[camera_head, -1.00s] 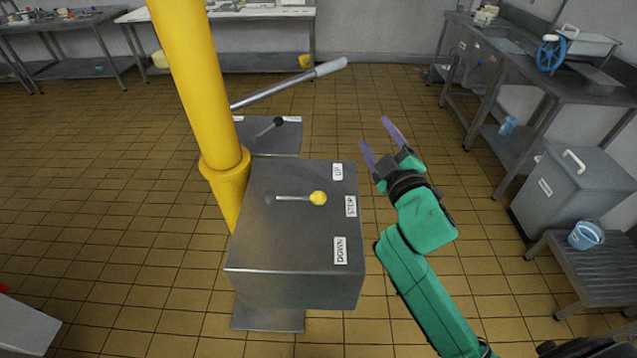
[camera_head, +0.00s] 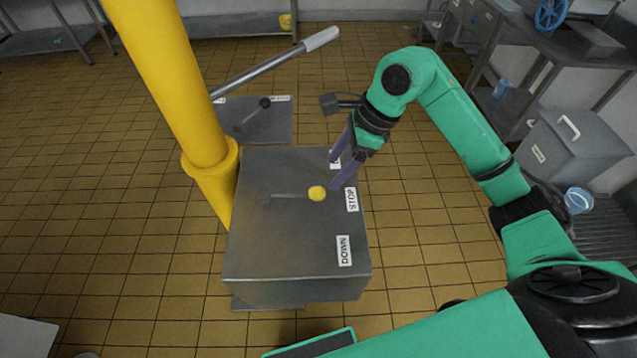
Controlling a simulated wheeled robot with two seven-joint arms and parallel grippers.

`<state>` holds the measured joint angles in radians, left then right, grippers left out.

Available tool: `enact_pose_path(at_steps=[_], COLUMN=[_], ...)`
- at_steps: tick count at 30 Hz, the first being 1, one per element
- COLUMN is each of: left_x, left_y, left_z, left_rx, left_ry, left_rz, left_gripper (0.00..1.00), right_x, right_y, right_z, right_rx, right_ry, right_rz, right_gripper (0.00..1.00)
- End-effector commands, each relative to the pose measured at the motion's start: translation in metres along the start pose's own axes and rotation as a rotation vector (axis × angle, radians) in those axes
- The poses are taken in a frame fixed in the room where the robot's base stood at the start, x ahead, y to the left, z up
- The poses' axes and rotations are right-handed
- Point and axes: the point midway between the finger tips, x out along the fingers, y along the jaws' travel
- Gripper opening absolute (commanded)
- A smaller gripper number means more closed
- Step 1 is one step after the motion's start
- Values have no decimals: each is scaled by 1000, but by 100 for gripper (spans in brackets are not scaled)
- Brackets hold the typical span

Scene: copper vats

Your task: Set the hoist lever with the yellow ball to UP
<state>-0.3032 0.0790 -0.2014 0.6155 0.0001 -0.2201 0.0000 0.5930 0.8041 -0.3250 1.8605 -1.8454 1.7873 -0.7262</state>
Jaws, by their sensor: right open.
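The hoist lever (camera_head: 290,196) is a thin metal rod ending in a yellow ball (camera_head: 317,194). It lies across the top of a grey metal box (camera_head: 290,240) and points right, level with the STOP label (camera_head: 352,199). The DOWN label (camera_head: 344,250) is nearer me. The UP label (camera_head: 335,162) at the far side is mostly hidden behind my right gripper. My right gripper (camera_head: 334,176) is open and empty, its purple fingers pointing down just up and right of the ball; I cannot tell whether a finger touches the box. My left gripper is not in view.
A yellow post (camera_head: 180,90) rises at the box's left. Behind the box are a long light-ended handle (camera_head: 275,63) and a second, black-knobbed lever (camera_head: 253,113) on a plate. A grey bin (camera_head: 570,150) and blue bucket (camera_head: 578,200) stand at right.

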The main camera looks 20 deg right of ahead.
Motion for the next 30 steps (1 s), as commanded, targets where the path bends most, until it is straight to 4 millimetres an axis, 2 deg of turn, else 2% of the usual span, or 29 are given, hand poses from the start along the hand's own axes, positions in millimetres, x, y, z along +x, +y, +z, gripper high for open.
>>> enact_pose_path(at_steps=[1, 6, 9, 13, 20, 22, 26, 30], left_x=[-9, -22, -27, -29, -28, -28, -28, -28], left_y=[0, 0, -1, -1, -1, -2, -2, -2], left_z=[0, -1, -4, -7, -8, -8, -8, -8], left_rx=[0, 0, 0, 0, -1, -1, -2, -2], left_ry=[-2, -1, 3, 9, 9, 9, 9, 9], left_rz=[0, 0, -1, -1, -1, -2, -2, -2], left_gripper=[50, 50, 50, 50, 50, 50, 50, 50], right_x=[10, 55, 75, 89, 92, 92, 92, 92], right_y=[2, 2, 1, 1, 1, 1, 1, 0], right_z=[2, 3, 3, 2, 1, 1, 1, 1], right_rx=[0, 2, 1, 0, -1, -1, -1, -1], right_ry=[-2, -4, -5, -4, -3, -4, -4, -4], right_rz=[8, 7, 5, 2, 0, 0, 0, 0], right_gripper=[69, 69, 69, 69, 69, 50, 0, 0])
